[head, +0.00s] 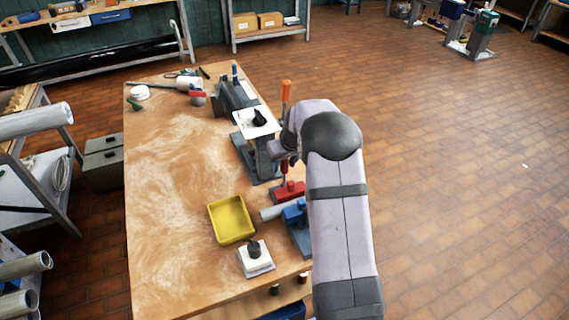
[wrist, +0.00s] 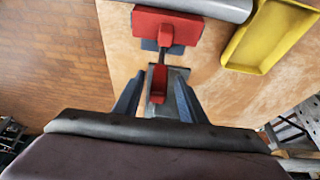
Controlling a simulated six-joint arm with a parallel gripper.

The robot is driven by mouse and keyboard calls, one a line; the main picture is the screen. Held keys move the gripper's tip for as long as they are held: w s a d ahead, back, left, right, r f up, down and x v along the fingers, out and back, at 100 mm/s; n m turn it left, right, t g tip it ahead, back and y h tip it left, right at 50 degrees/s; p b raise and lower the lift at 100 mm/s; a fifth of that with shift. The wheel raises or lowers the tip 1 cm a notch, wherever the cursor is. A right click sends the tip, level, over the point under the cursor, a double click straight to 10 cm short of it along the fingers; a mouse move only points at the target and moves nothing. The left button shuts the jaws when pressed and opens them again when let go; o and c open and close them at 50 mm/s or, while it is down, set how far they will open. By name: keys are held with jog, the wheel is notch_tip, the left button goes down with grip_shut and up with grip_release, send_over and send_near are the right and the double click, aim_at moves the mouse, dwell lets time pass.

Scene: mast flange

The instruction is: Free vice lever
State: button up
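A red vice jaw block (wrist: 180,27) sits at the top of the wrist view against a grey pipe (wrist: 215,8). A red lever (wrist: 158,85) reaches from it toward me. My gripper (wrist: 160,78) is open, with one dark finger on each side of the lever and visible gaps to both. I cannot tell whether the lever is at fingertip depth. In the head view the red block (head: 288,192), the lever (head: 284,166) and the blue vice body (head: 297,222) stand at the bench's right edge, partly hidden by my arm, which also hides most of my gripper.
A yellow tray (head: 231,220) and a white block with a black knob (head: 256,260) lie on the wooden bench (head: 165,200). A grey stand with a white plate (head: 255,122) and an orange-handled tool (head: 286,90) are behind the vice. The bench's left part is clear.

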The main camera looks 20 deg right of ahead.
jog(key=shift+r, duration=0.1)
jog(key=shift+b+v, duration=1.5)
jog(key=shift+v, duration=2.1)
jog(key=shift+s+a, duration=0.1)
jog(key=s+a+f+g, duration=0.15)
jog(key=s+a, duration=0.35)
jog(key=s, duration=0.6)
jog(key=s+a+f+g, duration=0.1)
jog(key=s+a+f, duration=0.3)
jog(key=s, duration=0.6)
jog(key=s+a+f+g, duration=0.15)
jog(key=s+a, duration=0.35)
jog(key=s, duration=0.6)
notch_tip(320, 180, down, 42)
jog(key=b, duration=4.2)
jog(key=shift+a, duration=0.25)
